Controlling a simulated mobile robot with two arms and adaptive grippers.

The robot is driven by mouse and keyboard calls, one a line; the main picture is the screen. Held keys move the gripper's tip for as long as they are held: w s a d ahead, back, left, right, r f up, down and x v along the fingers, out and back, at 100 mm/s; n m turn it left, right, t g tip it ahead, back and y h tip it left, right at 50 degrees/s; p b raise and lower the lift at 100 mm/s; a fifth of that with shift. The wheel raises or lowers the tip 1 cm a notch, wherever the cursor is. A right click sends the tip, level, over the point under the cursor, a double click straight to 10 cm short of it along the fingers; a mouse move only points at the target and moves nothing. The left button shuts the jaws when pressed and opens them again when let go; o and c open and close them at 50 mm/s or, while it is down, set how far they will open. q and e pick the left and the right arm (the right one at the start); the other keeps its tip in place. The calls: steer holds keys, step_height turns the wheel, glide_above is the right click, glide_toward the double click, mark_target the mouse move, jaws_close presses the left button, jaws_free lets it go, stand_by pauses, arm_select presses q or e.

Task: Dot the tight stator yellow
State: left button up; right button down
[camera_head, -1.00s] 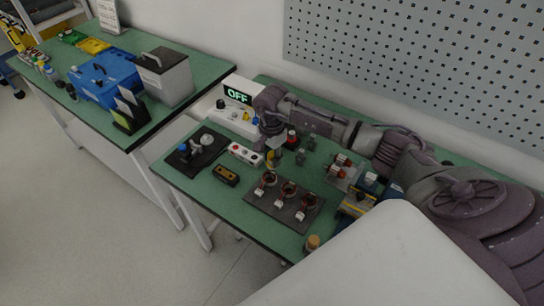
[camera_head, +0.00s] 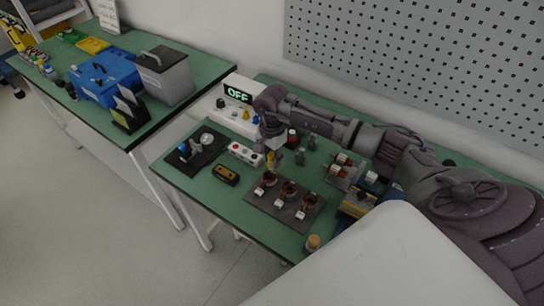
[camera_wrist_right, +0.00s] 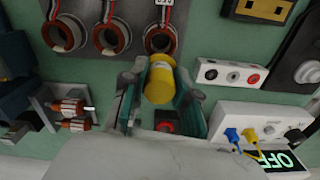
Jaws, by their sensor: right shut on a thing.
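My right gripper (camera_wrist_right: 158,78) is shut on a yellow cylindrical marker (camera_wrist_right: 158,82), with a finger on either side of it. In the head view the right gripper (camera_head: 272,148) hangs over the bench, just behind the stator plate, and part of the marker (camera_head: 271,158) shows. Three copper-wound ring stators, left (camera_head: 268,179), middle (camera_head: 287,189) and right (camera_head: 309,200), sit on a dark plate (camera_head: 264,203) with white tags. In the wrist view the marker is close to one stator (camera_wrist_right: 160,40); I cannot tell whether they touch. My left gripper is not in view.
A white tester (camera_head: 232,113) with an OFF display stands at the back. A white box with red and black sockets (camera_head: 243,153) and a yellow-black meter (camera_head: 226,175) lie left of the stators. A red-topped thing (camera_wrist_right: 167,122) stands below the gripper.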

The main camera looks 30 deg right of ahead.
steer(key=shift+f+b, duration=0.3)
steer(key=shift+f, duration=0.05)
steer(key=shift+r, duration=0.15)
steer(key=shift+r+p, duration=0.55)
steer(key=shift+r, duration=0.3)
steer(key=shift+r+p, duration=0.95)
steer(key=shift+r, duration=1.1)
